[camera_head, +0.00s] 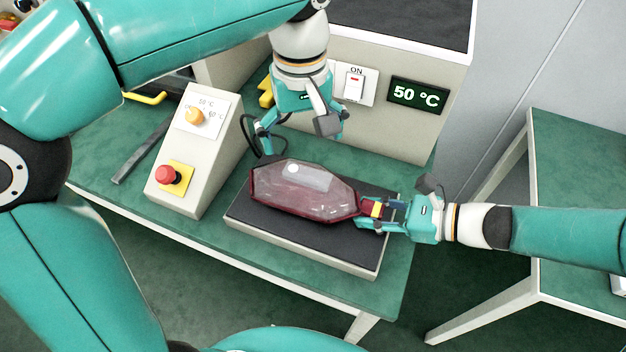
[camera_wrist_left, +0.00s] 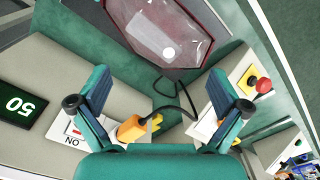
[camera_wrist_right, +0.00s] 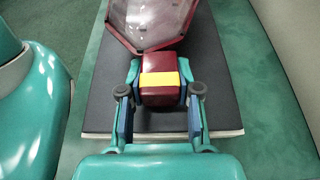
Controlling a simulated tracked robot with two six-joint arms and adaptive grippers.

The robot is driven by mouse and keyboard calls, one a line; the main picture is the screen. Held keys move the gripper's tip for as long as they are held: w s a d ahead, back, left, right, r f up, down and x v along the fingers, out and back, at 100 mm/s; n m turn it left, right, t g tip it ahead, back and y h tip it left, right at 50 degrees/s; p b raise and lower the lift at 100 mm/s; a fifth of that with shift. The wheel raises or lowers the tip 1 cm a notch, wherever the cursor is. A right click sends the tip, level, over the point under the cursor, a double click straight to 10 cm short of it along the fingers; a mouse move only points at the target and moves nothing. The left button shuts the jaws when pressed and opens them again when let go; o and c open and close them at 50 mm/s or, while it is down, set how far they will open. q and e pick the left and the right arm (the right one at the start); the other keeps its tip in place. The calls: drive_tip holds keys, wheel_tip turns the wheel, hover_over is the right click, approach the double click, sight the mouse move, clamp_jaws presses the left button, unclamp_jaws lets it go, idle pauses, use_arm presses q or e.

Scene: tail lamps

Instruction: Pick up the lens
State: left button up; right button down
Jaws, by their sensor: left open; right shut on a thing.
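The lens (camera_head: 315,200) is a long, translucent dark red shell with a pale patch on it. It lies over the dark plate (camera_head: 250,221); I cannot tell whether it touches the plate. Its right end narrows to a red block with a yellow band (camera_wrist_right: 160,79). My right gripper (camera_head: 375,212) is shut on this block, one finger on each side. My left gripper (camera_head: 302,137) points down behind the lens, open and empty. In the left wrist view the lens (camera_wrist_left: 165,28) lies beyond the spread fingers.
A sloped control box with an orange knob (camera_head: 194,116) and a red button (camera_head: 168,175) stands left of the plate. Behind is a cream machine with a switch (camera_head: 354,84) and a display reading 50 °C (camera_head: 417,95). A second green table (camera_head: 575,170) stands right, past a gap.

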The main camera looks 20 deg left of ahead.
sight(307, 174)
use_arm(q)
drive_tip(key=m, duration=0.3)
drive_tip(key=shift+r, duration=0.2)
drive_tip(key=m, duration=0.4)
drive_tip(key=shift+s+d+m, duration=0.1)
drive_tip(key=shift+d+m, duration=0.15)
drive_tip(key=shift+m, duration=0.15)
drive_tip(key=f, duration=1)
drive_tip(key=shift+w+f, duration=0.2)
drive_tip(key=shift+f, duration=0.15)
drive_tip(key=shift+c, duration=0.3)
drive_tip(key=c, duration=0.9)
